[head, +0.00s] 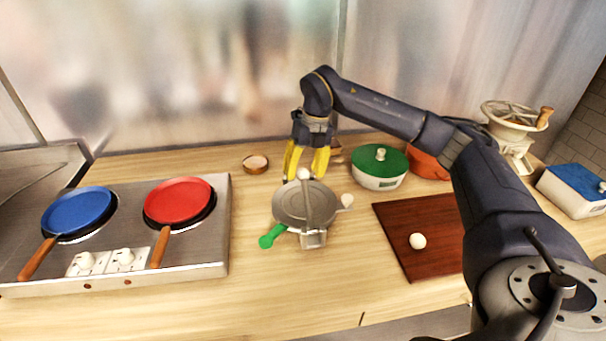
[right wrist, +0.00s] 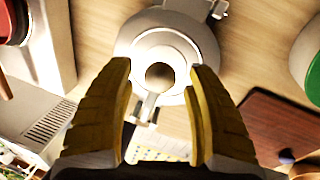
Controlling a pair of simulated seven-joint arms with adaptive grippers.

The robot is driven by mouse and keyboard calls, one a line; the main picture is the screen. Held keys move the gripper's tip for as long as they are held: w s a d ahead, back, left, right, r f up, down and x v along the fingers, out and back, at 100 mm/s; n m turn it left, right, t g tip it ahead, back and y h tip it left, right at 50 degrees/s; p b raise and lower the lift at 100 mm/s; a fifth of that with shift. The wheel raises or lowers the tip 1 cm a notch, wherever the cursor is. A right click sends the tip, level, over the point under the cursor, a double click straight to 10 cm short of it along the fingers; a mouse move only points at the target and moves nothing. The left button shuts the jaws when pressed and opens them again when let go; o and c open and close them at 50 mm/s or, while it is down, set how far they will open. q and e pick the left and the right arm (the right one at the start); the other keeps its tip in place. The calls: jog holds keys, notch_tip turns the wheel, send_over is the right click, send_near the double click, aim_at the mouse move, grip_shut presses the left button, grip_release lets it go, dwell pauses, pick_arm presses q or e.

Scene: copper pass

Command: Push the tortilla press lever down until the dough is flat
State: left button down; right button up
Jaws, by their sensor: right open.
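The grey tortilla press (head: 290,208) stands mid-counter with a bar across its round top. A green handle (head: 268,240) sticks out at its front left and a pale knob (head: 347,200) at its right. A pale ball (head: 303,173) shows at its back edge; I cannot tell if it is dough or a knob. My right gripper (head: 306,177) is open just behind the press, fingers pointing down near this ball. The right wrist view shows the press (right wrist: 207,52) beyond the open fingers (right wrist: 160,88). Dough inside the press is not visible. My left gripper is out of view.
A stove (head: 205,240) with blue (head: 78,211) and red (head: 178,203) pans is at left. A brown board (head: 398,215) with a white ball (head: 418,241) is at right. A green-lidded pot (head: 379,160) stands behind it. Counter space is free in front of the press.

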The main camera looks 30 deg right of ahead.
jog(key=shift+a+f, duration=0.1)
jog(key=shift+f, duration=0.45)
jog(key=shift+c, duration=0.3)
grip_shut()
